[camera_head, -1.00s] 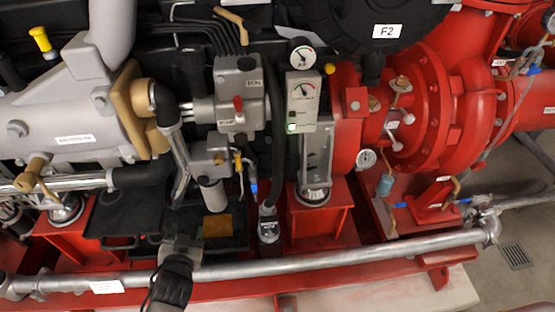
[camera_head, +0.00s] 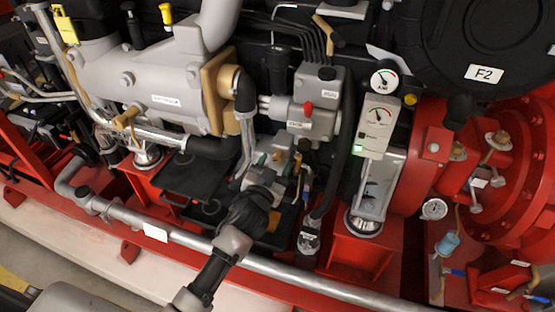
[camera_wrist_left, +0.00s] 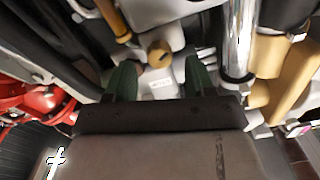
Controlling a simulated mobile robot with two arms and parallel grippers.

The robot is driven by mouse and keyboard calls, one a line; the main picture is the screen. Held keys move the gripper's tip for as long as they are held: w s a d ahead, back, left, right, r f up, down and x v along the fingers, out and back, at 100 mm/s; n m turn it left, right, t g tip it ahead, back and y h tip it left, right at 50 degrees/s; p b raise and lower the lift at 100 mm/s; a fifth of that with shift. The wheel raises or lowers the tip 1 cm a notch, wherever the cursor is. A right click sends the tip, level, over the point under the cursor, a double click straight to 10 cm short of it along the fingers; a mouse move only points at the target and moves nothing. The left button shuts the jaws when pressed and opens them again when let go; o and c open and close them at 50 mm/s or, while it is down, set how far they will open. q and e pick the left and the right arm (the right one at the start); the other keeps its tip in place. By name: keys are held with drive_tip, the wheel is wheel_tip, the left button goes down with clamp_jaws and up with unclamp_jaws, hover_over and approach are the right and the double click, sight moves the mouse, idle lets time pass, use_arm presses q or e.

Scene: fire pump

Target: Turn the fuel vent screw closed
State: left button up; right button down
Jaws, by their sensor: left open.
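My left gripper (camera_head: 270,163) reaches up from the bottom of the head view to the small grey housing below the pump's grey control block (camera_head: 318,112). In the left wrist view its two green fingers (camera_wrist_left: 158,76) stand apart with a gap between them. A round brass knob (camera_wrist_left: 160,52), which looks like the fuel vent screw, sits just beyond the fingertips, roughly centred between them. A small white label (camera_wrist_left: 160,84) shows on the grey housing in the gap. Nothing is visibly gripped. In the head view my gripper and wrist hide most of the housing. My right gripper is not in view.
A chrome pipe (camera_wrist_left: 238,42) stands close to the right of the fingers. A gauge panel (camera_head: 379,115) is to the right, with black hoses around the housing.

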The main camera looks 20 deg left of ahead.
use_arm(q)
drive_tip(key=shift+w, duration=1.2)
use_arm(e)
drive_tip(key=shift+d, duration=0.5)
use_arm(q)
drive_tip(key=c, duration=0.9)
